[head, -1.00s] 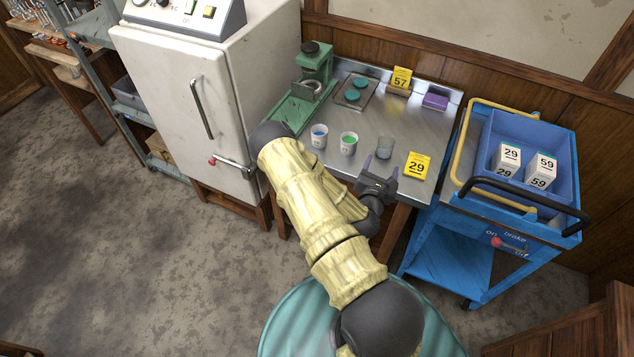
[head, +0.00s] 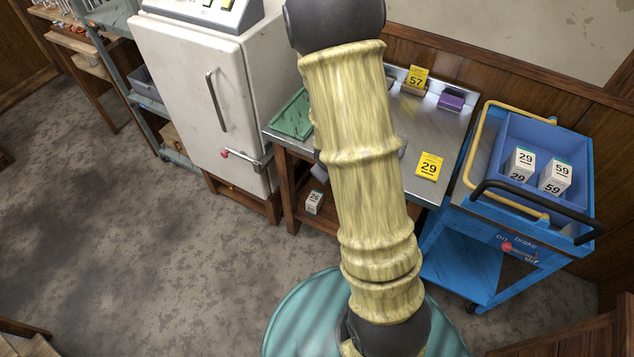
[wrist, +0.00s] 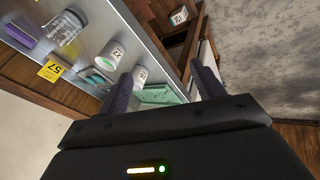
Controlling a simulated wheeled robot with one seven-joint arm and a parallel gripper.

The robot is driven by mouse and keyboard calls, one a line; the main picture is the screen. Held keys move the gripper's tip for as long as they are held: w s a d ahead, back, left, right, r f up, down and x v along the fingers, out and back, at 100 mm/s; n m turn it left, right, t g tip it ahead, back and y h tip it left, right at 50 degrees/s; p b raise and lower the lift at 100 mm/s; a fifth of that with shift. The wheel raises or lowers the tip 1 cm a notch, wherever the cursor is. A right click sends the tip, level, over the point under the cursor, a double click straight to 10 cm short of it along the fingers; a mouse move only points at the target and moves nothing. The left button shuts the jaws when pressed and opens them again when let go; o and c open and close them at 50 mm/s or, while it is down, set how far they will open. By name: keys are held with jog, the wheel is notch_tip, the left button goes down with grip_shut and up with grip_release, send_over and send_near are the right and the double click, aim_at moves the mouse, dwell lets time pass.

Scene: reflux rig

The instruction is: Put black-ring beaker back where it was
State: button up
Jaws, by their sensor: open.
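A second white cup (wrist: 140,76) is partly hidden behind my left finger. My gripper (wrist: 162,68) is open, with nothing between its fingers.
A yellow 57 card (head: 416,80), purple block (head: 451,101) and yellow 29 card (head: 428,166) are on the bench. A white cabinet (head: 210,95) stands left, a blue trolley with boxes (head: 470,208) right.

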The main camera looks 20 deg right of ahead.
jog(key=s+a+r+m+g+y, duration=0.2)
jog(key=s+a+r+m, duration=0.2)
jog(key=s+a+r, duration=0.5)
notch_tip(320, 180, up, 2)
jog(key=shift+s+r+m+g+y, duration=0.2)
jog(key=shift+s+m+g+y, duration=0.15)
jog(key=shift+s, duration=0.8)
